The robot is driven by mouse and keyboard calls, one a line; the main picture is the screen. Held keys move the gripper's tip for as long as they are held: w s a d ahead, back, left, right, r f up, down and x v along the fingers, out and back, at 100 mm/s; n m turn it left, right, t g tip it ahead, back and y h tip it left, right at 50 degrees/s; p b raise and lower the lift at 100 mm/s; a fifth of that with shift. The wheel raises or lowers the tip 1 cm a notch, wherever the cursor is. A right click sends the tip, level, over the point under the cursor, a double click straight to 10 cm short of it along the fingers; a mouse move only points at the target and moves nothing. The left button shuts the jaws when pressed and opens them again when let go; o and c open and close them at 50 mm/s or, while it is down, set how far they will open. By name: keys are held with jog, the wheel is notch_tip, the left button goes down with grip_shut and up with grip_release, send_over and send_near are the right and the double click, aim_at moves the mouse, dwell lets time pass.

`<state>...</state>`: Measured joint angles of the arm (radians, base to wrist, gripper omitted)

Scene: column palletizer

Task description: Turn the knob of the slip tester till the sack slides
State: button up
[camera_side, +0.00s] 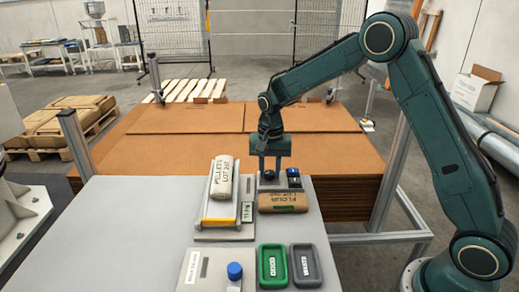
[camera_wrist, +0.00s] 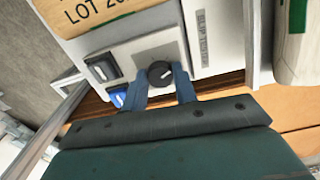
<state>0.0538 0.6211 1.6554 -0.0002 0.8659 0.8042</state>
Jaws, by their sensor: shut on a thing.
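The slip tester shows in the side view as a pale board with side rails (camera_side: 206,207) and a yellow bar (camera_side: 221,222) across its near end. A cream sack marked PELLETS (camera_side: 222,178) lies on the board's far part, clear of the yellow bar. I cannot tell the board's exact tilt. In the wrist view, the dark round knob (camera_wrist: 160,72) with a white pointer line sits on the tester's pale panel. My gripper (camera_wrist: 160,88) has its blue fingers shut on the knob, one at each side. In the side view, my gripper (camera_side: 268,172) points down at the panel.
A brown flour sack (camera_side: 283,203) lies just in front of the panel. Blue and dark buttons (camera_wrist: 117,95) sit beside the knob. A green tray (camera_side: 272,268), a grey tray (camera_side: 306,266) and a blue-topped device (camera_side: 234,271) stand near the front. The table's left side is clear.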

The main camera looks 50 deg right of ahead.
aim_at(270, 173)
dwell(0.4)
jog(key=o, duration=1)
notch_tip(270, 173, up, 14)
jog(key=shift+f, duration=0.1)
jog(key=shift+s, duration=0.1)
dwell(0.4)
